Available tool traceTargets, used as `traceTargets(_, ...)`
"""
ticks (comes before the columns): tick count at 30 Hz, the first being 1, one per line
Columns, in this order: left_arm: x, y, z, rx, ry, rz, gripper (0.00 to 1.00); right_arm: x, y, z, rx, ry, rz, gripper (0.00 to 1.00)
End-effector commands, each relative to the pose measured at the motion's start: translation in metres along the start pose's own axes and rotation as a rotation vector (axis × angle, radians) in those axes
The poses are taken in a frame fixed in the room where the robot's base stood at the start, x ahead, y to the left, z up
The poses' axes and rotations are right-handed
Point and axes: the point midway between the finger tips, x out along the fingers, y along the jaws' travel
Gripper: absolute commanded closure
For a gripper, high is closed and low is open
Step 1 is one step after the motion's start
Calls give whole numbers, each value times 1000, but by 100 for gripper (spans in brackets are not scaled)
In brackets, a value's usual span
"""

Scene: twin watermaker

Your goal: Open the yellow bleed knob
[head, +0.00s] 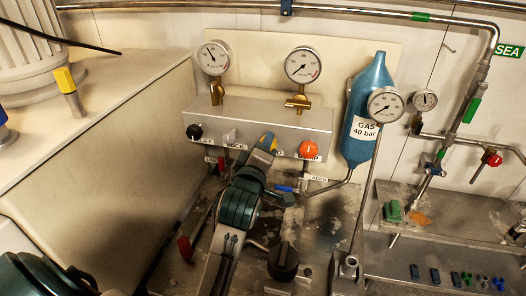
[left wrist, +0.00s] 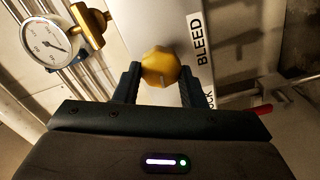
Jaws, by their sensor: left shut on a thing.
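The yellow bleed knob (left wrist: 160,68) is a faceted knob on the grey manifold face, beside the label BLEED (left wrist: 198,40) in the left wrist view. My left gripper (left wrist: 160,80) has one finger on each side of the knob and is shut on it. In the head view a bit of yellow (head: 268,140) shows at the tip of my left gripper (head: 264,146), at the front of the manifold (head: 260,122). My arm and gripper hide most of the knob there. My right gripper is not seen in either view.
A black knob (head: 194,132) and a red-orange knob (head: 308,149) sit on the manifold front. Two gauges (head: 213,58) (head: 303,65) stand above it. A blue gas bottle (head: 368,108) is to the right. A red-handled lever (head: 185,249) and a black knob (head: 283,262) are lower down.

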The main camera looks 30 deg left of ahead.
Motion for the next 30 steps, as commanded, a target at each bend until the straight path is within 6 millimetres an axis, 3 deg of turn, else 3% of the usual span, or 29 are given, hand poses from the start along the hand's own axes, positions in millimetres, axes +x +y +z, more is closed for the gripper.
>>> traceTargets(10,0,2,-1,-132,1,9,86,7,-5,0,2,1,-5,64)
traceTargets(26,0,4,-1,-151,2,12,86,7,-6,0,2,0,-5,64)
traceTargets(27,0,4,-2,-151,2,12,55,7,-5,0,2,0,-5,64)
traceTargets(30,0,3,-1,-150,2,10,41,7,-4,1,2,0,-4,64)
